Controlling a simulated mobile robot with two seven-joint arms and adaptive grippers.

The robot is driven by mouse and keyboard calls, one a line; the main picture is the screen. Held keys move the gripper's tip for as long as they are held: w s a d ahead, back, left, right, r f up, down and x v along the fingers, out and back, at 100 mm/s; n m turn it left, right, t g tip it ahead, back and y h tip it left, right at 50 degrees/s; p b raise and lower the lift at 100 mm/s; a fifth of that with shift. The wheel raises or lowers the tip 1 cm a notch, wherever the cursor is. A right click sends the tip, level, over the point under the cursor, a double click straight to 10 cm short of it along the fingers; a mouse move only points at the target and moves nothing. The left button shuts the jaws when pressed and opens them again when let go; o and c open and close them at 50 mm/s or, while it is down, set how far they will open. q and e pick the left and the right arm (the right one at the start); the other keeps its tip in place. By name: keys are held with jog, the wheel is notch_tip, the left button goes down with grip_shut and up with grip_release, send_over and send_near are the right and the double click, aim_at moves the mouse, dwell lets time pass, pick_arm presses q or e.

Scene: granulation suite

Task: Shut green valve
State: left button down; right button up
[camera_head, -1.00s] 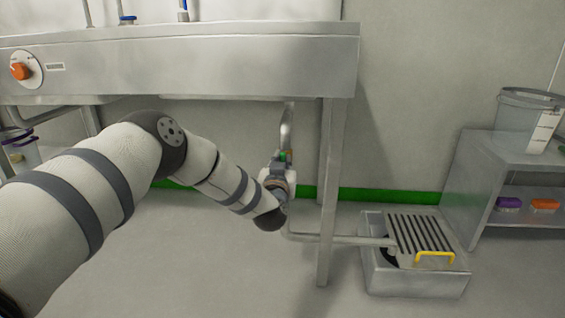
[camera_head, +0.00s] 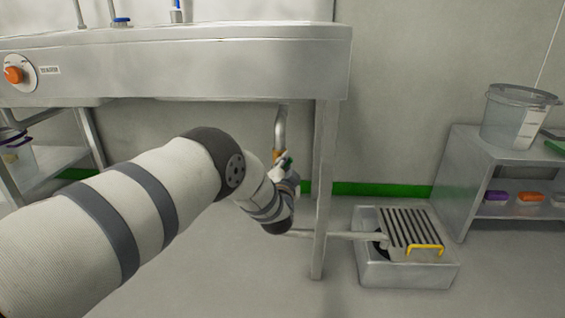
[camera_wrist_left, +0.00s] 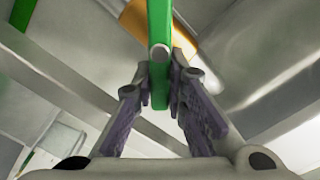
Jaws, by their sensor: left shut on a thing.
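The green valve handle (camera_wrist_left: 161,30) is a bar crossing the brass valve body (camera_wrist_left: 138,22) at the top of the left wrist view. My left gripper (camera_wrist_left: 160,84) is shut on the lower end of this handle, with a finger on each side. My wrist partly hides the valve there. My right gripper is not in view.
The steel sink's front (camera_head: 200,68) hangs above my arm, and its leg (camera_head: 322,200) stands just right of the valve. A floor drain box (camera_head: 410,272) with a grate and yellow handle sits to the right. A shelf unit (camera_head: 490,165) carries a clear bucket (camera_head: 515,118).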

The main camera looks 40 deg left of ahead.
pick_arm(q)
jog(key=m, duration=0.1)
jog(key=f+m, duration=0.1)
jog(key=m, duration=0.2)
jog(key=shift+w+d+f+m+b, duration=0.1)
jog(key=shift+d+f+m+b, duration=0.1)
jog(key=shift+d+m+b, duration=0.15)
jog(key=shift+f+m+b, duration=0.2)
jog(key=shift+m+b, duration=0.15)
jog(key=shift+m, duration=0.65)
jog(key=shift+f+m+b, duration=0.2)
jog(key=shift+m+b, duration=0.1)
jog(key=shift+m, duration=0.65)
jog(key=shift+a, duration=0.1)
jog(key=c, duration=1.6)
grip_release()
jog(key=v, duration=1.2)
